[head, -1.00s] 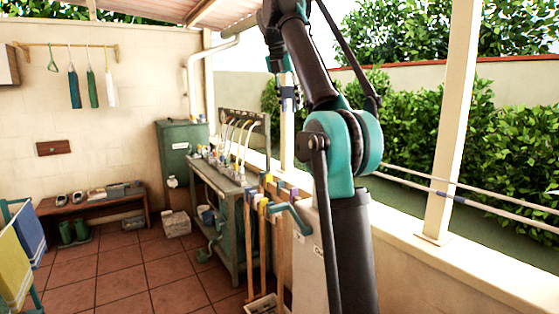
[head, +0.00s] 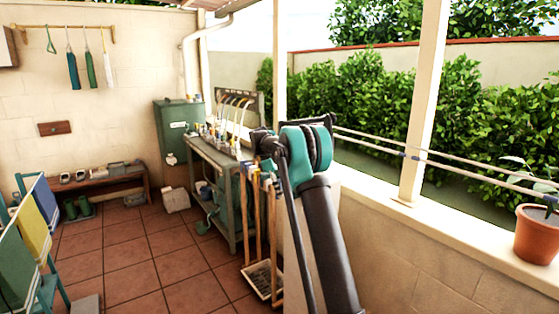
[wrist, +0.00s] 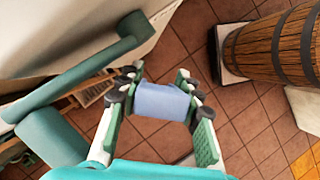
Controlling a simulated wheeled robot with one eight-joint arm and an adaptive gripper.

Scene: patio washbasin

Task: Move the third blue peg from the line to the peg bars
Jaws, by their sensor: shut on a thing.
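My gripper (wrist: 158,90) shows in the wrist view, its two green pads on either side of a pale blue peg (wrist: 160,102). It is shut on the peg, which is held above the tiled floor. In the head view my arm's elbow hides the gripper and the held peg. The line (head: 460,168) runs along the hedge side, with small blue pegs (head: 414,157) on it. The peg bars are not clearly made out in the head view. In the wrist view a teal bar (wrist: 75,80) lies to the left of the gripper; I cannot tell what it belongs to.
A wooden barrel (wrist: 270,45) stands at the upper right of the wrist view. In the head view, long wooden handles (head: 257,215) stand beside the workbench (head: 215,160). A potted plant (head: 538,238) sits on the low wall. The tiled floor (head: 130,260) is mostly open.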

